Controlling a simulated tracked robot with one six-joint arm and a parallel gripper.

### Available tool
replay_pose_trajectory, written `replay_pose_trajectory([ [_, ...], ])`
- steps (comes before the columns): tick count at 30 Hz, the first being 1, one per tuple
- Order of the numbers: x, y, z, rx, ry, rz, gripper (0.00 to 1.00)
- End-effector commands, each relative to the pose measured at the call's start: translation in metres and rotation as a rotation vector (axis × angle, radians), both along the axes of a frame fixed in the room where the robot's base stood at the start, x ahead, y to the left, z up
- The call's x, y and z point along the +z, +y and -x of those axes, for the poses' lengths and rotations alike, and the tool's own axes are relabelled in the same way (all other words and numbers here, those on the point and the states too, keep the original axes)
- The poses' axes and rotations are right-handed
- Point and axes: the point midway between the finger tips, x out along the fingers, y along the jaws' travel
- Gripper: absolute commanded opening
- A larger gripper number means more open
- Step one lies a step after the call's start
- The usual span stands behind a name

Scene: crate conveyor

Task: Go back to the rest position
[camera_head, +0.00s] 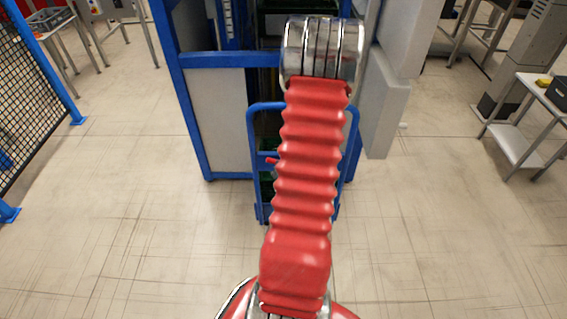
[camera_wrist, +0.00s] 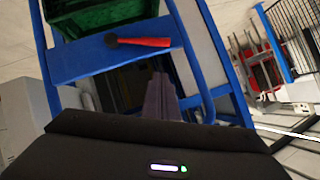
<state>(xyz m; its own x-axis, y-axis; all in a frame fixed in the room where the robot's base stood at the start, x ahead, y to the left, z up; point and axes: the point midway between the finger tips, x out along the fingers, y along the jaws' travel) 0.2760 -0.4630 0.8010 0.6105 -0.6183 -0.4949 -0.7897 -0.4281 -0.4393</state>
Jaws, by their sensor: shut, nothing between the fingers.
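My gripper (camera_wrist: 161,92) shows in the wrist view as narrow grey fingers close together above the dark wrist housing. It is shut with nothing between the fingers. In the head view my red arm reaches forward and hides the gripper. In the wrist view a blue frame (camera_wrist: 88,62) with a red-and-black handle (camera_wrist: 146,42) stands beyond the fingers, with a green crate (camera_wrist: 100,16) above it. I cannot tell the gap between the fingertips and the frame.
A blue and grey conveyor machine (camera_head: 218,125) stands straight ahead, with a blue trolley frame (camera_head: 252,150) before it. A grey box (camera_head: 384,104) juts out at its right. A mesh fence (camera_head: 30,110) is at left and a table (camera_head: 515,145) at right. The floor on both sides is clear.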

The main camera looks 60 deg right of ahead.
Motion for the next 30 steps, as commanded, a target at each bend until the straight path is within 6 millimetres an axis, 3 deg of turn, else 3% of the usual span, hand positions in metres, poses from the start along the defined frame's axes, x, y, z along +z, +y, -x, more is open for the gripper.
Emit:
replay_pose_trajectory([
  [20, -0.002, 0.000, 0.000, 0.008, 0.015, 0.003, 0.00],
  [26, -0.030, 0.011, 0.017, 0.020, 0.144, -0.059, 0.00],
  [30, -0.060, 0.027, 0.041, 0.027, 0.287, -0.151, 0.00],
])
